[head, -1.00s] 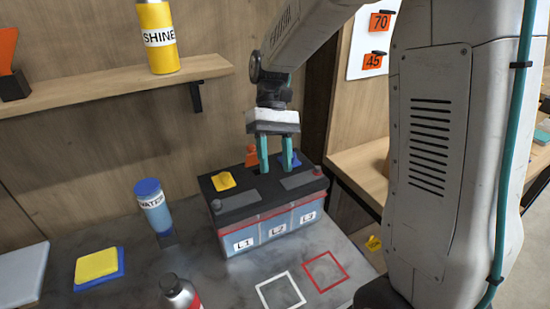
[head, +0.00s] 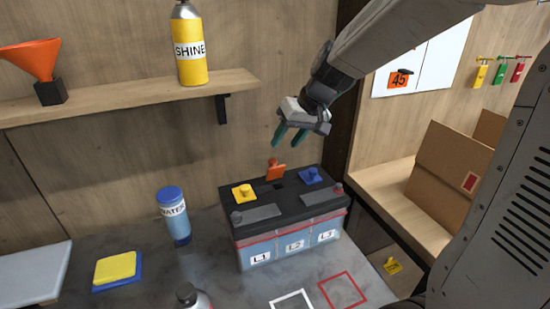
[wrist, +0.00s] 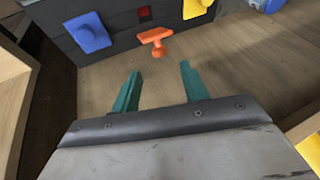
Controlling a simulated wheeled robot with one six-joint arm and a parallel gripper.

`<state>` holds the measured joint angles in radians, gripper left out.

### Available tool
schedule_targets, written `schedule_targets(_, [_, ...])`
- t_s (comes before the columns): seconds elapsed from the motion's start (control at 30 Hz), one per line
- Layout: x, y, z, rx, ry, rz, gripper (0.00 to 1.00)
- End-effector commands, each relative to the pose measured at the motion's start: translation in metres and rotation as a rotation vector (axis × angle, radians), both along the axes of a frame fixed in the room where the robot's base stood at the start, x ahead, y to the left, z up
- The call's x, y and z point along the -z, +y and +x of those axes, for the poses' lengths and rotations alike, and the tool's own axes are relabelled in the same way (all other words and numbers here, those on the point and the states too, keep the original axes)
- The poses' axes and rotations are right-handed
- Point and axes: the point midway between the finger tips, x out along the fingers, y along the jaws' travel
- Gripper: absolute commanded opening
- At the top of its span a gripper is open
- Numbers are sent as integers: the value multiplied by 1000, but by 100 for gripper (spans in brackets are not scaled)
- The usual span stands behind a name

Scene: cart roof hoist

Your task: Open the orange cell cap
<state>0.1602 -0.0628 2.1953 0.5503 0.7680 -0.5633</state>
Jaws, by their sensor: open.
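The orange cell cap (head: 276,171) is at the back edge of the black-topped battery (head: 272,211), between the yellow cap (head: 244,194) and the blue cap (head: 311,175). It stands tipped up, with a dark square opening in front of it. In the wrist view the orange cap (wrist: 155,37) hangs over the battery's edge, beside an opening with red inside. The yellow and blue caps lie flat over their cells. My gripper (head: 287,139) is open and empty, above the orange cap and apart from it. Its teal fingers also show in the wrist view (wrist: 161,72).
The wooden shelf (head: 130,100) with the yellow SHINE bottle (head: 190,47) and orange funnel (head: 32,60) is at upper left. A blue WATER bottle (head: 174,216) stands left of the battery. A cardboard box (head: 448,180) is at right. The air around my gripper is clear.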

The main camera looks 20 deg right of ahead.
Motion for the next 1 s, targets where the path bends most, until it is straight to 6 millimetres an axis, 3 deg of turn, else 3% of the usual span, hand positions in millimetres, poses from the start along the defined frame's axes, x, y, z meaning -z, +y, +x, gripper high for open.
schedule_targets(0.5, [61, 21, 24, -9, -2, -7, 44])
schedule_targets(0.87, [68, 23, 28, -8, -5, -6, 44])
schedule_targets(0.9, [68, 23, 27, -8, -5, -6, 42])
schedule_targets(1.0, [68, 23, 27, -8, -4, -7, 14])
